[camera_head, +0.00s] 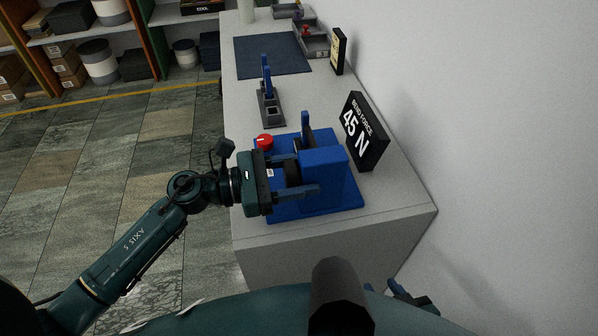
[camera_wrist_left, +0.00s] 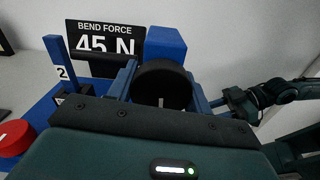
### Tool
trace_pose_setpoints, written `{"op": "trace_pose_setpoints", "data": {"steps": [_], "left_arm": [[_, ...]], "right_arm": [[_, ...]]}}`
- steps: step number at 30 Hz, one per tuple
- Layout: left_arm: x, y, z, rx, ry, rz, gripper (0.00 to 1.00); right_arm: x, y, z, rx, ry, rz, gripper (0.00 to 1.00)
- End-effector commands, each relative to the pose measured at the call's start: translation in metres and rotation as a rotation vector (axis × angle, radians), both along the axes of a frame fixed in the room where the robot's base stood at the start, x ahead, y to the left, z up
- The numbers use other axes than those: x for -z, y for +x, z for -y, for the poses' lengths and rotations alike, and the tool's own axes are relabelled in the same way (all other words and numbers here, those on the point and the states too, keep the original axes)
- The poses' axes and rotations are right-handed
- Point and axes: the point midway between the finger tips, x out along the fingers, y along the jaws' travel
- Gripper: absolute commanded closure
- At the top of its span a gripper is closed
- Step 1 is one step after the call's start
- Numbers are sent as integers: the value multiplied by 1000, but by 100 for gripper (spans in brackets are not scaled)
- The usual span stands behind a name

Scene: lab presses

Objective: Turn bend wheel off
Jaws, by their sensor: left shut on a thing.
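The bend wheel (camera_head: 291,173) is a dark round wheel on the near-left side of the blue press (camera_head: 325,170). In the left wrist view the wheel (camera_wrist_left: 165,82) is black, with a short white mark low on its face. My left gripper (camera_head: 304,174) is shut on the wheel, with one blue-grey finger on each side of it. The display (camera_head: 361,131) behind the press reads "BEND FORCE 45 N"; it also shows in the left wrist view (camera_wrist_left: 103,40), partly covered. Dark parts, perhaps my right gripper (camera_head: 408,298), show at the bottom; its jaws are unclear.
A red knob (camera_head: 264,141) sits at the press's left corner, close to my left gripper. A blue-handled grey device (camera_head: 269,105) stands farther back, before a dark mat (camera_head: 272,56) and another display (camera_head: 338,51). The wall bounds the bench's right side.

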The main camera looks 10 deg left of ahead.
Motion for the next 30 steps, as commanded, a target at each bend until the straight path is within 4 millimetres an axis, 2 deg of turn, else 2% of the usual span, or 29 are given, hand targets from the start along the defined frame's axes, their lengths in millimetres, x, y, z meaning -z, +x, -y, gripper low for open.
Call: {"op": "trace_pose_setpoints", "data": {"steps": [8,18,19,26,30], "left_arm": [[0,-1,0,1,-82,-258,73],[0,-2,0,0,-91,-282,73],[0,-2,0,1,-91,-282,48],[0,-1,0,0,-91,-281,29],[0,-1,0,0,-91,-281,28]], "right_arm": [[-3,-1,1,1,-2,-5,64],[1,-2,2,3,-6,-12,64],[1,-2,2,3,-6,-12,64],[1,-2,2,4,-6,-12,64],[1,-2,2,5,-5,-12,64]]}}
